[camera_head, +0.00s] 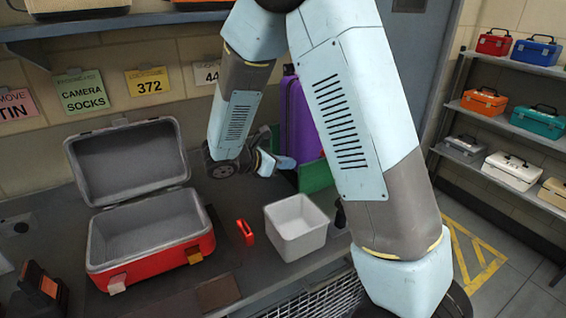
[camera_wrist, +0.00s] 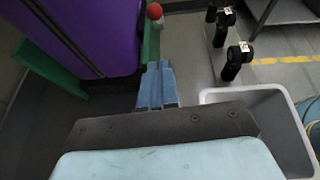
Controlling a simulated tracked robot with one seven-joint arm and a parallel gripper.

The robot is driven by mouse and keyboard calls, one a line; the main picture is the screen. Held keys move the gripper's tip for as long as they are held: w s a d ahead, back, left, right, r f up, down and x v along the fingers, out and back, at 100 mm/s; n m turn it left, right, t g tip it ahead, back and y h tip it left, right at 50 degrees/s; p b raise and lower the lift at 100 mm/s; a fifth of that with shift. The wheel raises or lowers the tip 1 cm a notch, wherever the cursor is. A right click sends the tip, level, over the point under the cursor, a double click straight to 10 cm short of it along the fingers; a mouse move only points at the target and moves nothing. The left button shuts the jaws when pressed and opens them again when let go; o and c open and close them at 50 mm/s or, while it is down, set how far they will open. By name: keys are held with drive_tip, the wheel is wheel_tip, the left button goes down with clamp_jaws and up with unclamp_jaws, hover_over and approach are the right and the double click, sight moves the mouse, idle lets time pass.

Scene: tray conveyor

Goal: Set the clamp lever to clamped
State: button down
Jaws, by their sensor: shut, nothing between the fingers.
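A red ball knob (camera_wrist: 154,11) tops a short upright at the green frame (camera_wrist: 152,40) beside a purple case (camera_wrist: 100,30) in the wrist view. It looks like the clamp lever, but I cannot tell its setting. In the head view my gripper (camera_head: 284,163) is beside the green frame, partly hidden by my arm.
A white bin (camera_head: 297,228) stands on the bench near my gripper. Two black handles with white tags (camera_wrist: 222,25) (camera_wrist: 235,62) stand beyond the bin. An open red toolbox (camera_head: 150,240) and a small red item (camera_head: 245,232) lie left. Shelves (camera_head: 500,115) with toolboxes stand right.

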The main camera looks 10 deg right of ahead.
drive_tip(key=w+d+f, duration=0.1)
drive_tip(key=w+d, duration=0.2)
drive_tip(key=d, duration=0.6)
drive_tip(key=shift+w, duration=0.25)
